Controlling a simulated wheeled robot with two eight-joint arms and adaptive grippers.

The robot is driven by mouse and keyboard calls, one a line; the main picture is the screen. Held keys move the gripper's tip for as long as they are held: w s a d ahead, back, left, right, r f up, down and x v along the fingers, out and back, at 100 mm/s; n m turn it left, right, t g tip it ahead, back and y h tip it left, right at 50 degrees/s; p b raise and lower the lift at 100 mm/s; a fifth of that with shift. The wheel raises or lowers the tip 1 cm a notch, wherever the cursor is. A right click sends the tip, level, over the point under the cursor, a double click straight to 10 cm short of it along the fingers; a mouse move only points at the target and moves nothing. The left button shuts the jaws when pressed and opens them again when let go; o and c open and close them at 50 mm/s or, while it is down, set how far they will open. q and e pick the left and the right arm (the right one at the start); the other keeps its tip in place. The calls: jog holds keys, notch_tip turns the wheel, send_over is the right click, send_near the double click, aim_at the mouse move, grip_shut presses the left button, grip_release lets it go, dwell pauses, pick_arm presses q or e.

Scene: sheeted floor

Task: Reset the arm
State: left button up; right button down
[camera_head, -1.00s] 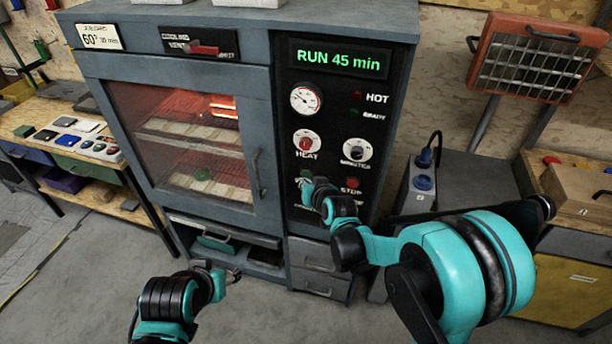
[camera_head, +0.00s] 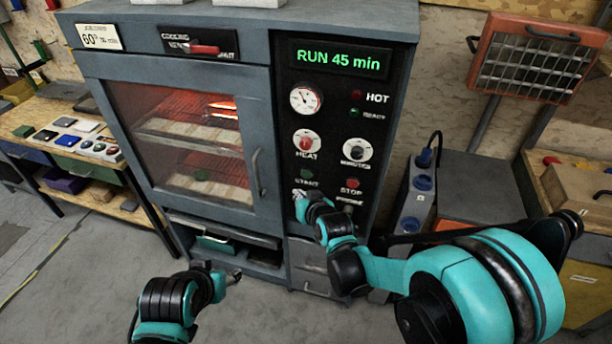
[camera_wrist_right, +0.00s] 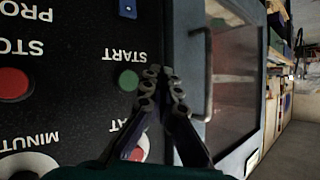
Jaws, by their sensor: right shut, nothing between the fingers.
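My right gripper (camera_head: 300,194) is in front of the oven's control panel, just below the green START button (camera_head: 306,175). In the right wrist view the right gripper (camera_wrist_right: 160,72) has its fingers together with nothing between them, and the START button (camera_wrist_right: 128,79) shows beside the tips. I cannot tell whether the tips touch the panel. My left gripper (camera_head: 235,275) is low in front of the oven's base, above the floor; its fingers are small and I cannot tell whether they are open.
The oven (camera_head: 262,110) has its glass door closed, a glowing interior and a display (camera_head: 339,59) reading RUN 45 min. A power strip (camera_head: 416,195) and an orange heater lamp (camera_head: 538,58) stand right. A workbench (camera_head: 75,140) stands left. Floor is clear in front.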

dwell(0.7)
jog(key=s+d+r+g+h, duration=0.1)
jog(key=s+d+g+h, duration=0.1)
jog(key=s+d, duration=0.7)
jog(key=s+d+r+m+g+h, duration=0.1)
jog(key=s+d, duration=0.7)
jog(key=s, duration=0.9)
jog(key=shift+d+r+g+h, duration=0.4)
jog(key=shift+r+g+h, duration=0.2)
jog(key=shift+r+g, duration=0.1)
